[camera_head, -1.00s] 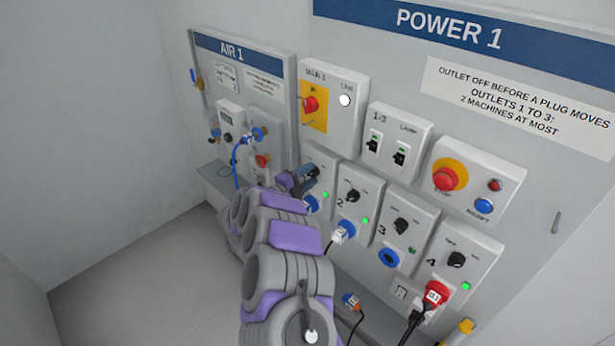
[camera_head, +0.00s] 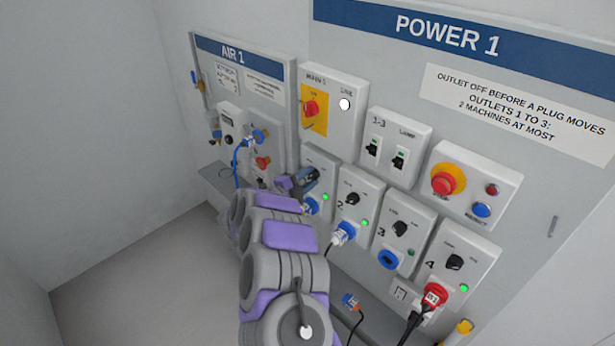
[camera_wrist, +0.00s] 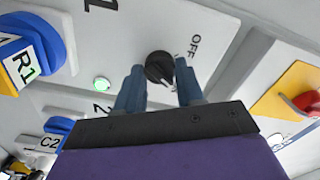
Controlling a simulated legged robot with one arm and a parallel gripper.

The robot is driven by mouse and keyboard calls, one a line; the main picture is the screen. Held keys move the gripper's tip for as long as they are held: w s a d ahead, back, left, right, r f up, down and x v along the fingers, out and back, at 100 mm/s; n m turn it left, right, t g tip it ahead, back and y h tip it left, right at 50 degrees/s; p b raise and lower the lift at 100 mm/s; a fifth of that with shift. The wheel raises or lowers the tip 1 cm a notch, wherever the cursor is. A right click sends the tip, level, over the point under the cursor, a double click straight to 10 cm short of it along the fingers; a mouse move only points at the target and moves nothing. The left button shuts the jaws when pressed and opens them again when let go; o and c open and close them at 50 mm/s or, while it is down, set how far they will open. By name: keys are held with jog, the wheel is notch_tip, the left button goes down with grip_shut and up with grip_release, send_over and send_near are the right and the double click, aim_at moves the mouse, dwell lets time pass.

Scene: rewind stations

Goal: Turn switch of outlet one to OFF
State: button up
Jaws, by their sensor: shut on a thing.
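The outlet one box (camera_head: 319,160) is on the POWER 1 panel, partly hidden by my gripper (camera_head: 302,181) in the head view. In the wrist view my gripper (camera_wrist: 159,70) has its two fingers on either side of the black switch knob (camera_wrist: 159,65) and is shut on it. The OFF label (camera_wrist: 195,44) is printed beside the knob. I cannot make out the knob's pointer clearly. Outlet one's green lamp (camera_wrist: 102,83) is lit; it also shows in the head view (camera_head: 325,197). A blue plug tagged R1 (camera_wrist: 25,62) sits below the switch on the same box.
Outlets two (camera_head: 352,196), three (camera_head: 400,228) and four (camera_head: 455,262) stand to the right. The yellow-backed main switch (camera_head: 311,108) is above outlet one. A red stop button (camera_head: 443,183) is at right. A loose blue plug (camera_head: 351,300) lies below the outlets.

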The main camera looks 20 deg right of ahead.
jog(key=n+p, duration=0.2)
jog(key=n, duration=0.2)
jog(key=shift+r+n+p, duration=0.1)
jog(key=shift+n+p, duration=0.2)
jog(key=shift+p, duration=0.1)
jog(key=n+p, duration=0.2)
jog(key=n, duration=0.1)
jog(key=shift+n, duration=0.4)
jog(key=n+p, duration=0.3)
jog(key=n, duration=0.2)
jog(key=shift+w+a+n+p, duration=0.15)
jog(key=shift+n+p, duration=0.45)
jog(key=shift+n, duration=0.4)
jog(key=o, duration=1)
jog(key=shift+w, duration=0.1)
jog(key=shift+o, duration=0.2)
jog(key=v, duration=1.7)
jog(key=shift+a+b, duration=0.2)
jog(key=shift+b, duration=0.25)
